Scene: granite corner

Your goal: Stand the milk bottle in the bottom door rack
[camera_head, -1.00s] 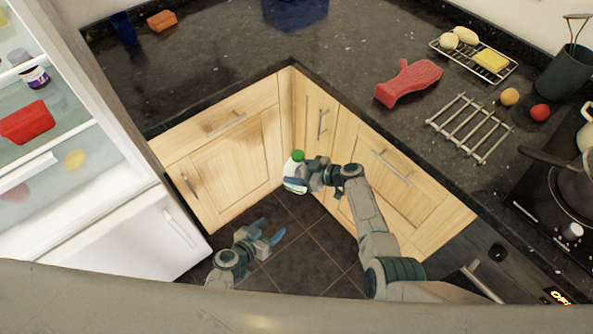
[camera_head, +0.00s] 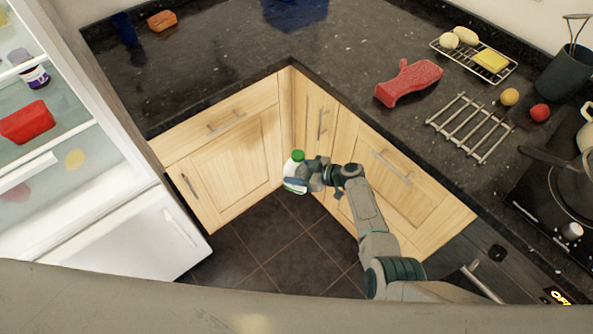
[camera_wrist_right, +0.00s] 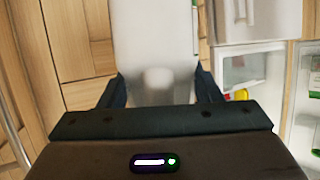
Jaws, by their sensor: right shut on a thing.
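The milk bottle (camera_head: 296,172), white with a green cap and some green on its label, is held in the air in front of the wooden cabinets. My right gripper (camera_head: 300,180) is shut on it. In the right wrist view the bottle (camera_wrist_right: 156,50) fills the space between the two dark fingers (camera_wrist_right: 158,92). The open fridge (camera_head: 75,150) stands at the left of the head view. In the right wrist view part of the fridge and its door side (camera_wrist_right: 305,100) show at the right; I cannot tell the bottom door rack apart. My left gripper is not in view.
A red container (camera_head: 27,121) and a dark jar (camera_head: 36,77) sit on fridge shelves. The granite worktop carries a red oven mitt (camera_head: 408,82), a metal trivet (camera_head: 470,127) and a wire rack (camera_head: 475,53). Tiled floor (camera_head: 285,245) below is clear.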

